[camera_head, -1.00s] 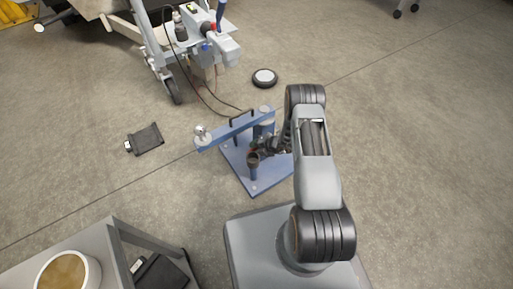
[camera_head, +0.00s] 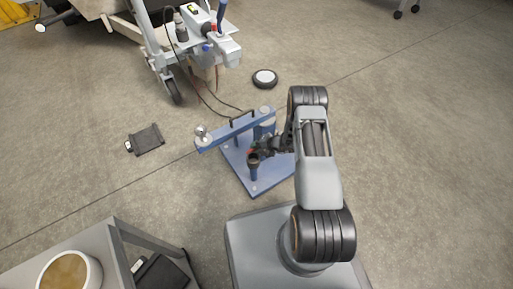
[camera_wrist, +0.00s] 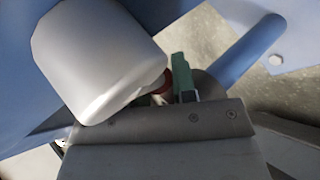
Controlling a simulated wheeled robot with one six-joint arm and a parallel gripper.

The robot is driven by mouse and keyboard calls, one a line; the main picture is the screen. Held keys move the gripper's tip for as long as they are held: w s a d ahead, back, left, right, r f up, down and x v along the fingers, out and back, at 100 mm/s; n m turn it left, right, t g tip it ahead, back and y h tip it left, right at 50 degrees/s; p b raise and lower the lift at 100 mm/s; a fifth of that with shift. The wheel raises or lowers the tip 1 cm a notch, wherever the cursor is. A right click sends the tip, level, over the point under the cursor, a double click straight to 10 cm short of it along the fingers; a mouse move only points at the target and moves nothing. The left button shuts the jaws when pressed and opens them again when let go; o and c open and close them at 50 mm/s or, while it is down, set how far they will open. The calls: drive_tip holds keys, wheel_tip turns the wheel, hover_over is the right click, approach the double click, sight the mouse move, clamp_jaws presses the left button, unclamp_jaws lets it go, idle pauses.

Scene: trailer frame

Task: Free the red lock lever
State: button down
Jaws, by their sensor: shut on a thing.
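The red lock lever (camera_head: 251,151) shows as a small red bit at the blue trailer-frame stand (camera_head: 256,186), just above a short post with a dark round top. My gripper (camera_head: 258,152) reaches in from the right, under the blue beam (camera_head: 222,137). In the wrist view, the green-tipped fingers of my gripper (camera_wrist: 164,88) are shut on the red lever (camera_wrist: 167,82). A large pale grey cylinder (camera_wrist: 95,55) hides part of the left finger and most of the lever.
The beam carries a shiny ball (camera_head: 200,131) at its left end and a black handle (camera_head: 241,118). A blue post (camera_wrist: 247,50) stands close on the right in the wrist view. A dark box (camera_head: 146,139) and a round disc (camera_head: 265,78) lie on the floor.

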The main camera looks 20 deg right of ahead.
drive_tip(key=c, duration=0.9)
unclamp_jaws()
drive_tip(key=shift+r, duration=0.1)
drive_tip(key=p+v, duration=0.5)
drive_tip(key=v, duration=0.8)
drive_tip(key=shift+s+d+r, duration=0.15)
drive_tip(key=shift+s+d, duration=0.05)
